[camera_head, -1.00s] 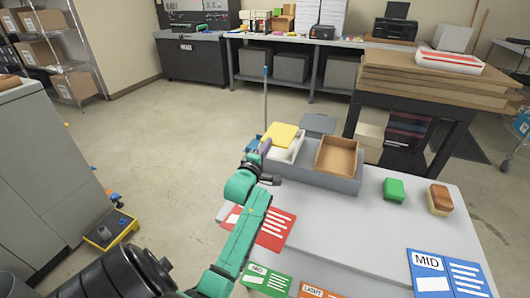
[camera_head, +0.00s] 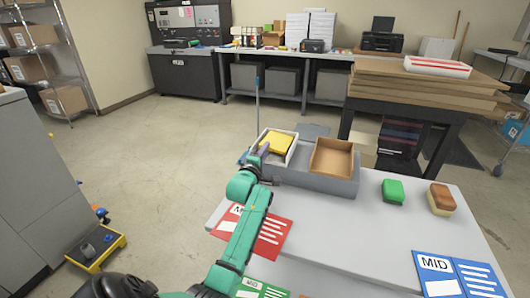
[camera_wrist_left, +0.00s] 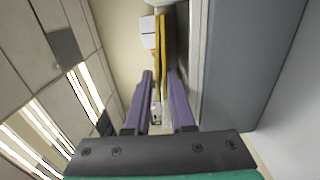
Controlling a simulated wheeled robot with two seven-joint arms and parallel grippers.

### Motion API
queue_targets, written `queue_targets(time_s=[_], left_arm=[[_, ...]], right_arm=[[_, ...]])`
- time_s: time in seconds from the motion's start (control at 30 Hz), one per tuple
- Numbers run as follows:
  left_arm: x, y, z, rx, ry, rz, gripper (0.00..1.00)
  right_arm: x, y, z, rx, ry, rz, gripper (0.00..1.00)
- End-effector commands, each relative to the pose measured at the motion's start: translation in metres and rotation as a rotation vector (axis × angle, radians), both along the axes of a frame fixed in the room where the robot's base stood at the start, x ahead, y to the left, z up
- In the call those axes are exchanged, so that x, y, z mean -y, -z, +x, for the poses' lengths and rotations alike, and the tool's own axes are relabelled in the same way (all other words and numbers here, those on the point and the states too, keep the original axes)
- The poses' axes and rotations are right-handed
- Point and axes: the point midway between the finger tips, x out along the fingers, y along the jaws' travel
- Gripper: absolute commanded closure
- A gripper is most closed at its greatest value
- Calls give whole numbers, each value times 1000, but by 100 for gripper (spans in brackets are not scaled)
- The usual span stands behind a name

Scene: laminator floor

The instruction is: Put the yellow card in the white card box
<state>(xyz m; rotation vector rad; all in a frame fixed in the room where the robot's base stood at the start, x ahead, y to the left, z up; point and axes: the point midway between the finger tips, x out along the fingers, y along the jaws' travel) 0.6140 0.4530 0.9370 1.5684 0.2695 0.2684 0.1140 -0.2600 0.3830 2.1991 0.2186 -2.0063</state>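The yellow card (camera_head: 277,143) lies inside the white card box (camera_head: 293,150), at the left end of a grey tray. It looks slightly tilted within the walls. My right gripper is not in view.
The grey tray (camera_head: 318,183) also holds an empty brown box (camera_head: 331,157). A green block (camera_head: 393,191) and a brown-topped block (camera_head: 441,198) stand to the right on the table. Red (camera_head: 252,231) and blue (camera_head: 457,274) printed sheets lie on the table.

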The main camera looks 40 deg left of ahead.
Motion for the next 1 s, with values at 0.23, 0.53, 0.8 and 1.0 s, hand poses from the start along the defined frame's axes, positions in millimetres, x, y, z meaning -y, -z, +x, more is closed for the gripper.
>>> queue_targets(time_s=[0.23,0.53,0.8,1.0], left_arm=[[0,1,0,-2,0,-1,54],[2,4,-5,-5,1,-3,54],[16,5,-43,-7,1,-1,54],[33,4,-92,-5,-1,-3,54]], right_arm=[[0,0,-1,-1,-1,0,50],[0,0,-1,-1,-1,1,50],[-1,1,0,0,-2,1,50],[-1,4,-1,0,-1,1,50]])
